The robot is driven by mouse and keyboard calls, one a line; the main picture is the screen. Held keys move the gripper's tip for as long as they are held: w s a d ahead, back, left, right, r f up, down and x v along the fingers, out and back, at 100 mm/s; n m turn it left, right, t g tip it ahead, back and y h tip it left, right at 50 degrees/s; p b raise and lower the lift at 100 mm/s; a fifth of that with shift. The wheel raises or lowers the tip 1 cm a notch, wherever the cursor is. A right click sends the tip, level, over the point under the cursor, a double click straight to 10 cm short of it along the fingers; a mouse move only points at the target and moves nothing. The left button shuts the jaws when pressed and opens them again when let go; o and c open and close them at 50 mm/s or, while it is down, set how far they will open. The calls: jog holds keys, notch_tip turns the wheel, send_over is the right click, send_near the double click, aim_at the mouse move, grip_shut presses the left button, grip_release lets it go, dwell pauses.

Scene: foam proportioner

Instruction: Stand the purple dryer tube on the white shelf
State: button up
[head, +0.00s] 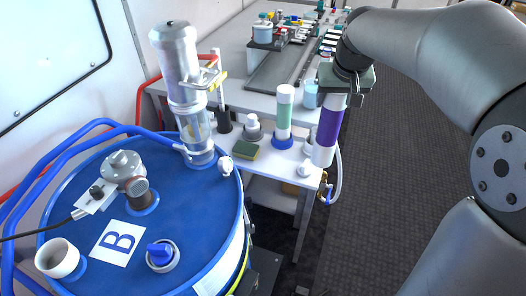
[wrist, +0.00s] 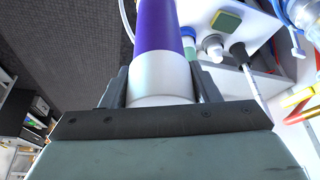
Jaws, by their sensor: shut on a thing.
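The purple dryer tube (head: 329,122) has a purple middle and white ends. It hangs upright from my gripper (head: 338,88), which is shut on its upper white end. In the wrist view the purple tube (wrist: 157,24) runs away from the camera, its near white end between the two fingers (wrist: 160,90). The white shelf (head: 270,164) is at the middle of the head view. The tube's lower end overlaps the shelf's right end in the picture; I cannot tell whether they touch. The white shelf also shows in the wrist view (wrist: 262,38).
On the shelf stand a green tube (head: 284,112) in a blue base, a white-capped bottle (head: 252,128) and a sponge (head: 245,150). A white knob (head: 304,169) and brass valve (head: 325,186) are near the tube's foot. A blue drum (head: 200,235) stands left.

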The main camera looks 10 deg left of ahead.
jog(key=a+f+n+y+b, duration=0.1)
jog(key=a+f+n+b, duration=0.3)
jog(key=a+b, duration=0.6)
jog(key=w+a+f+p, duration=0.4)
jog(key=w+f+p, duration=0.1)
jog(key=w+f, duration=0.8)
jog(key=shift+w+f+m, duration=0.25)
jog(key=shift+f+m, duration=0.15)
jog(key=shift+f, duration=0.1)
jog(key=shift+f, duration=0.15)
jog(key=o, duration=1.6)
jog(key=shift+o, duration=0.2)
